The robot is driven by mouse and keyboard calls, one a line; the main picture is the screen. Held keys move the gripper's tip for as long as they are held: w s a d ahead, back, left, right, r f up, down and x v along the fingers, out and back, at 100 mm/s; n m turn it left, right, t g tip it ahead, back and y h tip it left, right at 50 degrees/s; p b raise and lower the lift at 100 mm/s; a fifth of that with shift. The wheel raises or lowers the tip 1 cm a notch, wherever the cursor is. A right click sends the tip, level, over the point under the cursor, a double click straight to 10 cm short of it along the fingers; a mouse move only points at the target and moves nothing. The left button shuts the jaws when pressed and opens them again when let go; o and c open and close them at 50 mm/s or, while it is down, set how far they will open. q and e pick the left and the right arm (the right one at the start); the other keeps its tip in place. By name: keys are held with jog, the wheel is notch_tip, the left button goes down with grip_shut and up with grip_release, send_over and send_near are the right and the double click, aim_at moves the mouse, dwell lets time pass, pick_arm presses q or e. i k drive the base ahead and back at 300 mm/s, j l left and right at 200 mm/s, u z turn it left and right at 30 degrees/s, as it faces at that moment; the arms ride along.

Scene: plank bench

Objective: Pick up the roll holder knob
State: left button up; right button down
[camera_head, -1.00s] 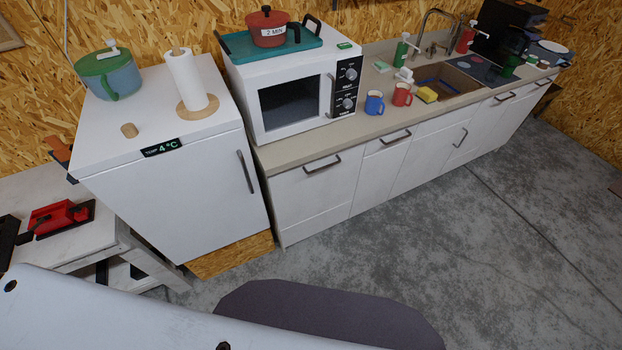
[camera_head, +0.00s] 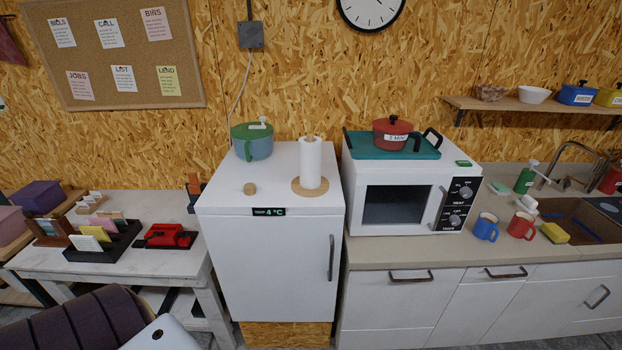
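The roll holder knob (camera_head: 250,188) looks to be the small tan wooden piece lying on top of the white fridge (camera_head: 270,267), near its front left. The paper roll (camera_head: 310,164) stands upright on its round wooden base (camera_head: 296,188) to the right of the knob, apart from it. The top of the holder's post shows just above the roll. Neither of my grippers is in view.
A green-lidded pot (camera_head: 257,149) stands behind the knob at the back of the fridge top. The microwave (camera_head: 396,200) stands on the counter to the right, bearing a teal tray and a red pot (camera_head: 392,132). The front of the fridge top is mostly clear.

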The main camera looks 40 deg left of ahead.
aim_at(250, 189)
jog(key=u, duration=1.65)
jog(key=j, duration=0.25)
